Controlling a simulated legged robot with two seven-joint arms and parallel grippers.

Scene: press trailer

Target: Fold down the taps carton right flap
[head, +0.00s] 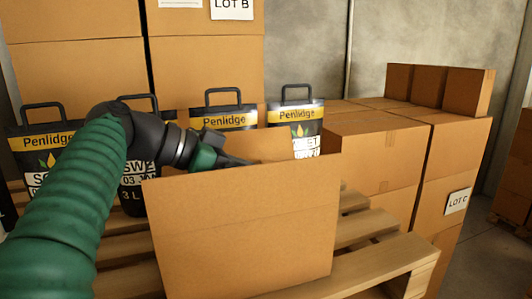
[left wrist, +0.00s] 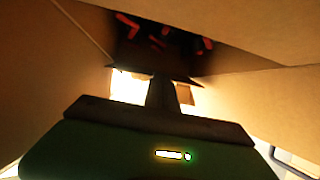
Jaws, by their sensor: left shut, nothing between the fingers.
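The open cardboard carton (head: 240,235) stands on a wooden pallet in the middle of the head view. Its near panel stands up and hides most of its inside. Another cardboard panel (head: 265,148) rises behind the near one. I cannot tell for certain which panel is the right flap. My left gripper (head: 248,162) is shut and empty, just behind the top edge of the near panel, its tip partly hidden. In the left wrist view, cardboard walls (left wrist: 260,95) flank the gripper, and dark contents with red parts (left wrist: 160,42) show beyond. My right gripper is not in view.
Several black Penlidge bags (head: 224,121) with handles stand behind the carton. Stacked boxes (head: 370,150) fill the right side, and taller LOT B boxes (head: 205,75) stand at the back. Bare pallet slats (head: 375,262) show at the carton's right.

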